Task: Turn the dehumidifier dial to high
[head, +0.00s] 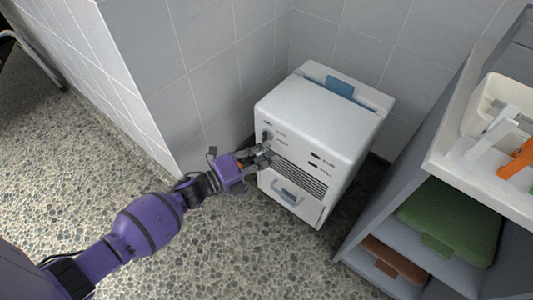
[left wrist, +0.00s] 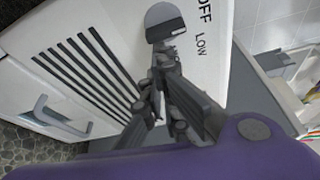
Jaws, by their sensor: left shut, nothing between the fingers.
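The white dehumidifier (head: 315,125) stands on the floor in the corner. Its grey dial (head: 267,135) is at the upper left of the front; in the left wrist view the round dial (left wrist: 163,20) shows beside the printed words OFF and LOW. Another label is mostly hidden behind the fingers. My left gripper (head: 267,154) is at the front face, just below the dial. In the left wrist view its closed fingertips (left wrist: 163,62) are close to the dial's edge, with nothing between them. I cannot tell whether they touch it. My right gripper is not in view.
Tiled walls stand behind and left of the dehumidifier. The pebbled floor (head: 230,260) in front is clear.

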